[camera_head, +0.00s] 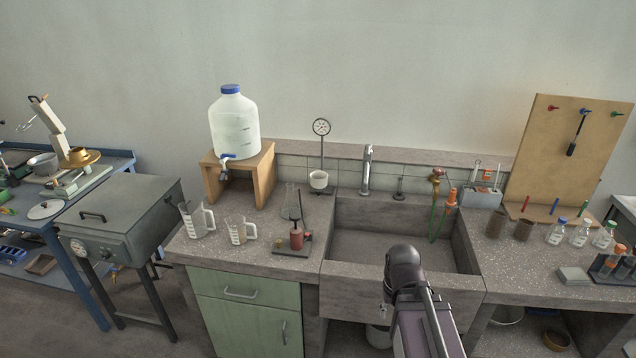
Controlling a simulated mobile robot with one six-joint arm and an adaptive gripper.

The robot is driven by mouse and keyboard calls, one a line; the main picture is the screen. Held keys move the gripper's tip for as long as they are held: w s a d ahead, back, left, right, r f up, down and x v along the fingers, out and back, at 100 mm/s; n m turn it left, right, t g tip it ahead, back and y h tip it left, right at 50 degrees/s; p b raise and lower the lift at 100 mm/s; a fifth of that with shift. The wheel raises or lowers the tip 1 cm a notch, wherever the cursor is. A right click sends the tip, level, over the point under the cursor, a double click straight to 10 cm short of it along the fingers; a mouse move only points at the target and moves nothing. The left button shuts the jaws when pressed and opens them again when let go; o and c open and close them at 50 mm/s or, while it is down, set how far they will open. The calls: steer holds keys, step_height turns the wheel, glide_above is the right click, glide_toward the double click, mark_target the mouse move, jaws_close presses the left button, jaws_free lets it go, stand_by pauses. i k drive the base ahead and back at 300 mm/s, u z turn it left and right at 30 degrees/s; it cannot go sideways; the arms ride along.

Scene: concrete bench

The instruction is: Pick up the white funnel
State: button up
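A small white cup-shaped thing (319,180), which looks like the white funnel, stands at the back of the bench, left of the sink. The fingers of my gripper do not show. My arm is well apart from the white cup-shaped thing, to its lower right.
A wooden stand (262,175) bears a large water bottle (235,125). Two clear jugs, a dark red device (297,240) and wire-like glassware stand left of the sink (345,235). A tap (366,170) rises behind the sink. Bottles and a pegboard (560,150) stand right.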

mark_target(318, 178)
steer(key=u, duration=0.05)
steer(key=i, duration=1.8)
steer(key=u, duration=0.45)
